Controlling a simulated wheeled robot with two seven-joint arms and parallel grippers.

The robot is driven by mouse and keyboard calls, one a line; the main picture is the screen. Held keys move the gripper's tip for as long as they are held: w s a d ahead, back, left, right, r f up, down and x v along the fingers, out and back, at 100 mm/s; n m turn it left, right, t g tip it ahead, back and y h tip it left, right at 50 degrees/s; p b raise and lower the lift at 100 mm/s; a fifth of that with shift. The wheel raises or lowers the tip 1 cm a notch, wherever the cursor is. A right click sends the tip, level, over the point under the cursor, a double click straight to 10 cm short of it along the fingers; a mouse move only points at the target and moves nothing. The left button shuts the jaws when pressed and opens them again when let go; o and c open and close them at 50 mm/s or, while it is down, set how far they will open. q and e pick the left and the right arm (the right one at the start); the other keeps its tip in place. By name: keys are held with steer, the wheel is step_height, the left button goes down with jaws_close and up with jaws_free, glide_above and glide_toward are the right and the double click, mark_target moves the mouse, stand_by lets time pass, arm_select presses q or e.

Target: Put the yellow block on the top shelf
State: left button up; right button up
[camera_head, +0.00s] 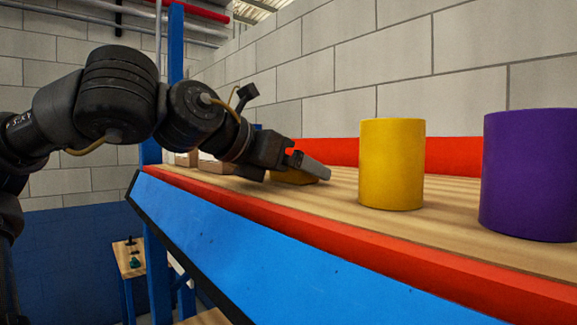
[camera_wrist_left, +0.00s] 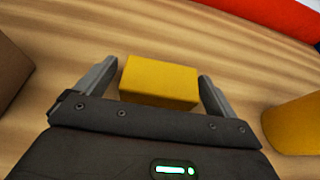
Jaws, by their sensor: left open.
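The yellow block (camera_wrist_left: 160,80) lies on a wooden shelf board (camera_head: 455,232). In the left wrist view it sits between the two fingers of my left gripper (camera_wrist_left: 158,85), which is open around it with a small gap at the right finger. In the head view the left gripper (camera_head: 310,172) is low over the board, and the yellow block (camera_head: 293,177) is partly hidden behind its finger. My right gripper is not in view.
A yellow cylinder (camera_head: 391,165) and a purple cylinder (camera_head: 530,175) stand to the right on the board. The yellow cylinder also shows at the right in the left wrist view (camera_wrist_left: 295,125). A brown box (camera_wrist_left: 12,70) is at the left there. A red beam (camera_head: 335,152) runs behind.

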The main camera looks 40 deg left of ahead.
arm_select(q)
steer(key=shift+r, duration=0.25)
steer(key=shift+s+a, duration=0.1)
steer(key=shift+s, duration=0.2)
steer(key=b+v, duration=0.2)
steer(key=v, duration=0.9)
steer(key=shift+s+r+b, duration=0.1)
steer(key=shift+s+b, duration=0.1)
steer(key=shift+b, duration=0.2)
